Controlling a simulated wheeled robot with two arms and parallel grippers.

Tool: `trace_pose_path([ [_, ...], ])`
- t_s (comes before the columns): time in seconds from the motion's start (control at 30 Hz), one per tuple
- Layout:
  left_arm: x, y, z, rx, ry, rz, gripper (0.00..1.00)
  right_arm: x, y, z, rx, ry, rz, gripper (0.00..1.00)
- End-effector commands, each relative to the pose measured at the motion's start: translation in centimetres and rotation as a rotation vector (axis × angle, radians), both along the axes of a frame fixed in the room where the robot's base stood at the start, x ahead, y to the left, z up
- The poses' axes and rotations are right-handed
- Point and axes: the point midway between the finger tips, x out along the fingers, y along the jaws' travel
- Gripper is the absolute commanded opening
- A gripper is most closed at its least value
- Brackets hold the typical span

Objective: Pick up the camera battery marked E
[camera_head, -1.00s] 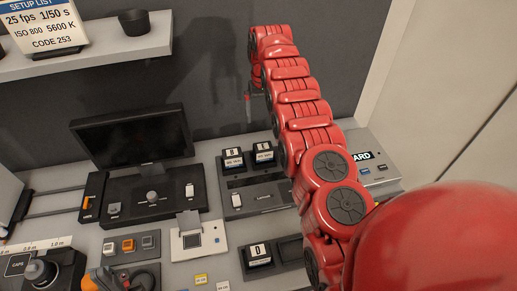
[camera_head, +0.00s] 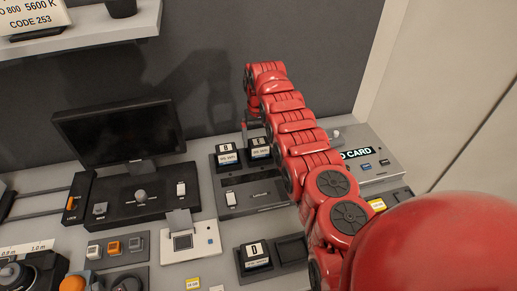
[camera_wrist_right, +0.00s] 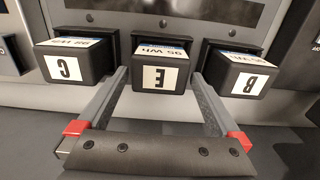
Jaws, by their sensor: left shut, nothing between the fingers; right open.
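The battery marked E (camera_head: 260,148) stands in the charger (camera_head: 270,197) beside the battery marked B (camera_head: 227,155). In the right wrist view, battery E (camera_wrist_right: 160,78) is centred and upside down, with battery C (camera_wrist_right: 66,68) on the left and battery B (camera_wrist_right: 245,82) on the right. My right gripper (camera_wrist_right: 162,90) is open, its fingers lying toward the gaps on either side of E; I cannot tell whether they touch it. In the head view my right arm hides battery C and most of its gripper. My left gripper is not in view.
Battery D (camera_head: 256,252) sits in a lower holder. A monitor (camera_head: 118,132) and a control panel (camera_head: 135,197) stand left of the charger. A card station (camera_head: 372,170) is at the right. A shelf (camera_head: 90,32) hangs above. The wall is close behind the charger.

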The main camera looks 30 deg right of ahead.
Motion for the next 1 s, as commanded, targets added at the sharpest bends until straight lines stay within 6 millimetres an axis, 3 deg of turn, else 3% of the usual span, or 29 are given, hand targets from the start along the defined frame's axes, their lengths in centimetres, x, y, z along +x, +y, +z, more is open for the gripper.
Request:
trace_pose_path([
  [0.03, 0.0, 0.0, 0.6, 0.0, 0.0, 0.0, 0.0, -0.3, 0.1, -0.9, 0.003, 0.008, 0.0, 1.0],
  [0.1, 0.0, 0.0, -1.3, 0.0, 0.0, 0.0, 0.0, -0.2, 0.1, -2.9, 0.001, 0.004, 0.001, 1.0],
  [0.4, 0.0, 0.0, -1.3, 0.0, 0.0, 0.0, 0.0, -0.1, 0.0, -3.1, 0.0, -0.001, 0.0, 0.98],
  [0.9, 0.0, 0.0, -1.3, 0.0, 0.0, 0.0, 0.0, -0.1, 0.0, -3.0, 0.0, 0.0, 0.0, 0.08],
  [1.0, 0.0, 0.0, -1.3, 0.0, 0.001, 0.0, 0.0, -0.1, 0.0, -3.0, 0.0, 0.0, 0.0, 0.0],
])
